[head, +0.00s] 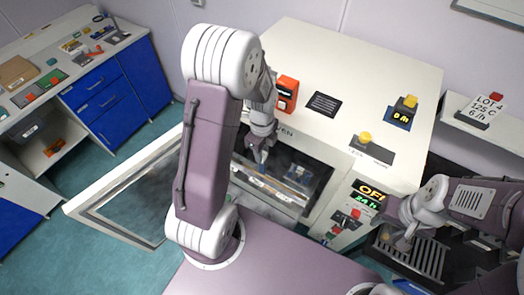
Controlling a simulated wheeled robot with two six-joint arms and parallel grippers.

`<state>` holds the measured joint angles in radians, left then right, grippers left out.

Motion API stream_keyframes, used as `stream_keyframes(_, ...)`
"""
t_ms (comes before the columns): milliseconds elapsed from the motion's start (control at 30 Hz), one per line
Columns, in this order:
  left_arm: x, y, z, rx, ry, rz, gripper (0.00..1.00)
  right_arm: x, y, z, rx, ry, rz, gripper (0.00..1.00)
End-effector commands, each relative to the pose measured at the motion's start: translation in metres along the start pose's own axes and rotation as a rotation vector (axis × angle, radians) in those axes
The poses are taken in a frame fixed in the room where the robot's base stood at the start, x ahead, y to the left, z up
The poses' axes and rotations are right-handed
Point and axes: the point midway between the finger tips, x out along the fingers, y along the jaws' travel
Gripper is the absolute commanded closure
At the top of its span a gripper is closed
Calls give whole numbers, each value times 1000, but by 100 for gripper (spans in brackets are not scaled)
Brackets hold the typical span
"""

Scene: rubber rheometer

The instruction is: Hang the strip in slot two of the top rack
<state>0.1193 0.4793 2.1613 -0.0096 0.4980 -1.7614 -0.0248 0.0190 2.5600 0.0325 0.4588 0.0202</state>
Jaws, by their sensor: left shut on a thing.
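My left gripper (262,155) points down at the open front of the white oven (350,70), just above the racks inside. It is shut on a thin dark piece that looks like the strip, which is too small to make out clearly. The top rack (290,178) shows as metal bars inside the oven opening, partly hidden by my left arm. Its slot numbers cannot be read, and I cannot tell whether the strip touches it. My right gripper (402,243) is at the right, over a dark slatted grate; its fingers are too small to judge.
The glazed oven door (140,200) stands open to the left. A control panel (358,205) reads OFF and 24 h. A yellow knob (364,138) and an orange box (286,94) are on the oven top. The grate (425,258) lies at right. A blue-drawered bench (118,88) stands back left.

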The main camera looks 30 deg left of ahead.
Motion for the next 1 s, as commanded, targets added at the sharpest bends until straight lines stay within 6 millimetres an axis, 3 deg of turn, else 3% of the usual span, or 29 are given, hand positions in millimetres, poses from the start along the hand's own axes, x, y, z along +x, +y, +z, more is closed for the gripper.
stream_keyframes(1000,54,0,0,0,0,1,100,41,1,4,0,0,0,64)
